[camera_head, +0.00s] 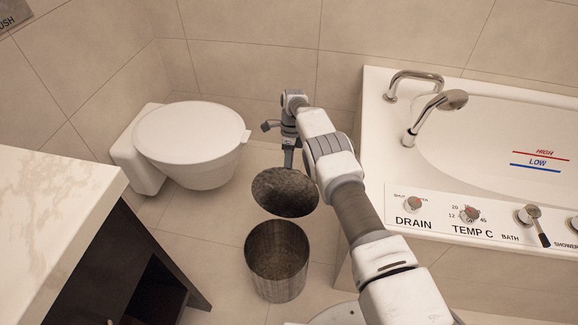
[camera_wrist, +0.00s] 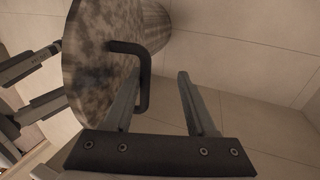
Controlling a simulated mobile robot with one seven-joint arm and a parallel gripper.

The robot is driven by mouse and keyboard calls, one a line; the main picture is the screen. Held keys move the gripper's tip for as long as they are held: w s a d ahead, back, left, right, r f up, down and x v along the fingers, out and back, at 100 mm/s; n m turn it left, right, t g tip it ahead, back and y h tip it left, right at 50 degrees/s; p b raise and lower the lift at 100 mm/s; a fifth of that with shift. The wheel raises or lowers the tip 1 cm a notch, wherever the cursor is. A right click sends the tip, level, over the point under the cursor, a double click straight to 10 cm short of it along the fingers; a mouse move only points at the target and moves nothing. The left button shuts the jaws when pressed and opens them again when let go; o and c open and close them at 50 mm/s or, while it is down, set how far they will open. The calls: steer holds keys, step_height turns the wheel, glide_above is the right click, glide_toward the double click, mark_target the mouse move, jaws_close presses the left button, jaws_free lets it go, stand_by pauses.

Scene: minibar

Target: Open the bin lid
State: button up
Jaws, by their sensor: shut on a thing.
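The bin (camera_head: 277,289) is a grey metal cylinder on the floor, and its mouth is uncovered. Its lid (camera_head: 285,192), a dark mottled disc, is tilted up behind the mouth. Whether the lid touches the rim there, I cannot tell. In the wrist view the lid (camera_wrist: 90,55) fills the upper left, with a black bar handle (camera_wrist: 145,78) on its face. My gripper (camera_head: 288,160) is above and behind the lid.
A white toilet (camera_head: 190,140) stands left of the lid. A bathtub (camera_head: 376,130) with taps and knobs is on the right. A marble-topped counter (camera_head: 55,215) is at the left front. Tiled floor is free around the bin.

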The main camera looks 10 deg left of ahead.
steer(key=s+d+r+p, duration=0.2)
steer(key=d+r+p, duration=0.5)
steer(key=d+r, duration=0.4)
steer(key=shift+d+p, duration=0.25)
steer(key=shift+p, duration=0.1)
stand_by(0.4)
